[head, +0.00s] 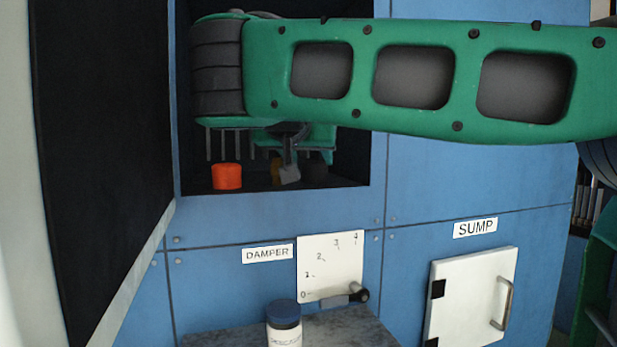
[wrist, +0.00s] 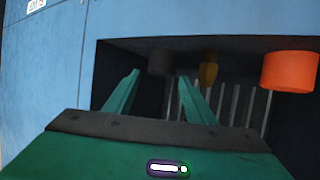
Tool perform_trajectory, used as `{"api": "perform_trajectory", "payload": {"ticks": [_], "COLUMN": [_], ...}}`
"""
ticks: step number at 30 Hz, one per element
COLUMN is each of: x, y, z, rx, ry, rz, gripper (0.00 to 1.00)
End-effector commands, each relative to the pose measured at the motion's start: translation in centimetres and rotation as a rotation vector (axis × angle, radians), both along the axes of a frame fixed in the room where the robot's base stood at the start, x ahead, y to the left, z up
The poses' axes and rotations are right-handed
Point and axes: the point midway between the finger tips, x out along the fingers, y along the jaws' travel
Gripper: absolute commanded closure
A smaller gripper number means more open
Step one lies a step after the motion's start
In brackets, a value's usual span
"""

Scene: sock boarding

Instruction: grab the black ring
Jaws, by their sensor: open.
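The black ring (head: 315,174) is a dark, short cylinder on the floor of the open bay, at its right side in the head view. In the wrist view, which is turned over, the black ring (wrist: 160,62) lies ahead between the fingertips. My gripper (wrist: 159,77) is open and empty, its two green fingers apart. In the head view my gripper (head: 289,172) reaches into the bay, left of the black ring and partly hidden in shadow under my arm. Whether the fingers overlap the ring in depth is unclear.
An orange ring (head: 227,176) and a yellow piece (head: 276,172) stand left of the black one. Bars line the bay's back. A black door panel (head: 100,150) stands open at left. Below are a damper lever (head: 345,298), a white jar (head: 284,325) on a ledge, and the sump door (head: 470,300).

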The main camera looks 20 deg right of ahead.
Motion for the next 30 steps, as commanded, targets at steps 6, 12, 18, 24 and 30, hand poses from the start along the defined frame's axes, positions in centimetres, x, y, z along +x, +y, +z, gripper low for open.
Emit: {"api": "perform_trajectory", "payload": {"ticks": [6, 12, 18, 24, 30], "x": [2.6, 3.7, 5.5, 7.4, 7.8], "y": [-0.9, -1.3, -2.1, -3.1, -3.3], "z": [-1.3, -1.9, -3.0, -4.0, -4.1], "rx": [-0.001, 0.000, -0.001, 0.000, 0.000], "ry": [0.003, 0.002, 0.004, 0.002, 0.002], "rz": [0.006, 0.010, 0.010, 0.010, 0.011], "gripper": [0.50, 0.50, 0.50, 0.50, 0.50]}}
